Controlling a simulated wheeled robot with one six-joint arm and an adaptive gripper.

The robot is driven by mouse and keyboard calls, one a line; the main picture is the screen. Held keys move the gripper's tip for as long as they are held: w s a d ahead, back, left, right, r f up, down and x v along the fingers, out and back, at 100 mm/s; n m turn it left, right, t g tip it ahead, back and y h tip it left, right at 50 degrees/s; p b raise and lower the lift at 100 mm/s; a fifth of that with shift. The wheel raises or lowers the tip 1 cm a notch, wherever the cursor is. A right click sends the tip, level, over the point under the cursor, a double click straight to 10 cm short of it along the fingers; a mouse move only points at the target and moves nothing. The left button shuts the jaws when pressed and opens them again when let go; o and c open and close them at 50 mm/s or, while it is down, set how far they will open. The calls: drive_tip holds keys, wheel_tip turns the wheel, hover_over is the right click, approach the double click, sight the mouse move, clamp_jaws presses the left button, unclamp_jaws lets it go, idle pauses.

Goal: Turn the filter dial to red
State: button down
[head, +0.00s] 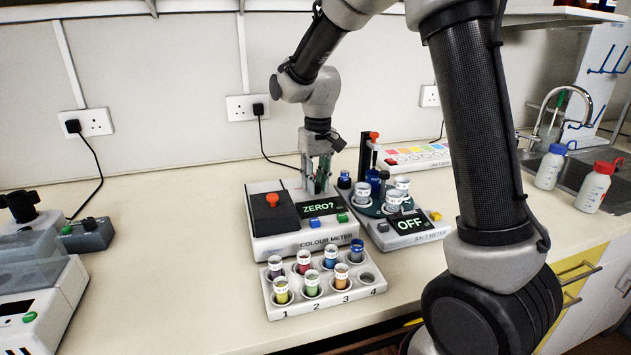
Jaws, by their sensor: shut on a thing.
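The colour meter (300,238) stands on the bench in the head view, with a display reading "ZERO?" (321,206). It has a dark lid with an orange-red knob on the left and a blue and a green button in front. My gripper (317,188) points down at the back right of the meter, behind the display. Its fingers are shut on what appears to be the filter dial. The dial is hidden by the fingers, so its colour setting cannot be read.
A white rack (325,302) with several coloured vials stands in front. The salt meter (412,232), reading "OFF", with cups and a pipette stand is close on the right. Two bottles (596,187) stand near the sink.

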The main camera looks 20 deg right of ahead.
sight(317, 183)
idle(0.5)
drive_tip(key=c, duration=1.2)
unclamp_jaws()
drive_tip(key=shift+c, duration=0.2)
drive_tip(key=shift+r, duration=0.1)
wheel_tip(317, 183, up, 12)
drive_tip(key=shift+d, duration=0.25)
drive_tip(key=shift+w, duration=0.1)
